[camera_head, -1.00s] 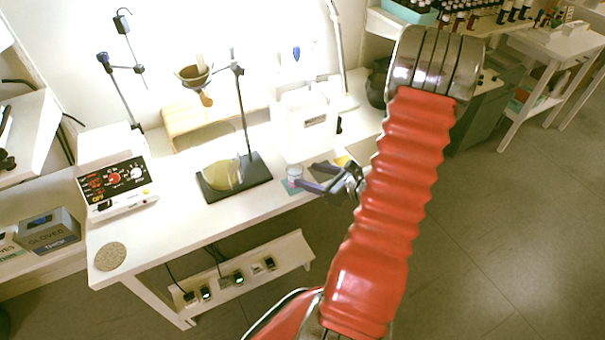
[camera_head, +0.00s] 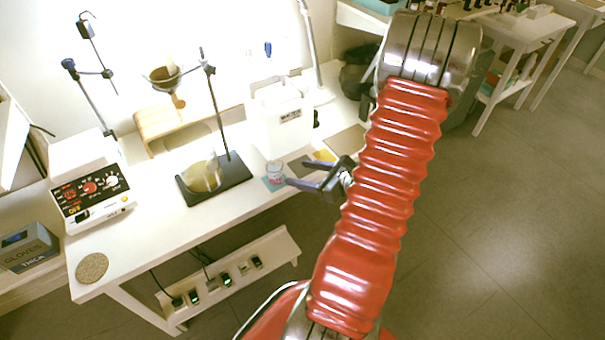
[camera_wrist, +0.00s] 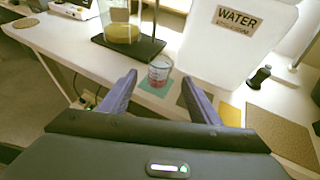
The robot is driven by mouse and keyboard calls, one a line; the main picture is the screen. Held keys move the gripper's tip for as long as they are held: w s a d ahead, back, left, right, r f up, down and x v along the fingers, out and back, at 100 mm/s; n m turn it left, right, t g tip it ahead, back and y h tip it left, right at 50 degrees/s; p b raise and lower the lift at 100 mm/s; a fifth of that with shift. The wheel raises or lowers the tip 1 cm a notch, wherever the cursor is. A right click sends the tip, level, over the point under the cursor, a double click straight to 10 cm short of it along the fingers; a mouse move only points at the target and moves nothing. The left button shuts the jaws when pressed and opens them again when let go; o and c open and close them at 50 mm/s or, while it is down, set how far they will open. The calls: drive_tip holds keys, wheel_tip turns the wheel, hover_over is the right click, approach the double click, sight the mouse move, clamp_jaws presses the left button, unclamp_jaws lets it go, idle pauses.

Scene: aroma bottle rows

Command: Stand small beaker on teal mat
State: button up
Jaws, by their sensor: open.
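The small beaker (camera_head: 275,171) is clear glass with red markings. It stands upright on the teal mat (camera_head: 268,186), near the front edge of the bench. In the wrist view the beaker (camera_wrist: 160,70) shows beyond my fingertips, roughly midway between them, with the teal mat (camera_wrist: 154,88) under it. My gripper (camera_head: 296,172) is open and empty, its fingers pointing at the beaker from the right. In the wrist view the fingers of my gripper (camera_wrist: 158,77) are spread wide. They look apart from the beaker.
A white WATER container (camera_wrist: 235,40) stands behind and right of the beaker. Dark and yellow mats (camera_head: 325,155) and a brown mat lie to the right. A hotplate stands further left.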

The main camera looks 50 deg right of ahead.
drive_tip(key=w+a+r+n+g+y, duration=0.1)
drive_tip(key=a+r+n+g+y, duration=0.2)
drive_tip(key=a+n, duration=0.4)
drive_tip(key=w+a+r+n+g+y, duration=0.1)
drive_tip(key=a+r+n+g, duration=0.1)
drive_tip(key=a+r+n, duration=0.5)
drive_tip(key=w+a+r+n+g+y, duration=0.1)
drive_tip(key=a+r+n+g+y, duration=0.15)
drive_tip(key=a, duration=0.75)
drive_tip(key=s+a+r+n+h, duration=0.8)
drive_tip(key=r+n, duration=0.3)
drive_tip(key=n, duration=0.7)
drive_tip(key=shift+s+a+r, duration=0.2)
drive_tip(key=shift+a+r, duration=0.2)
drive_tip(key=shift+a, duration=0.05)
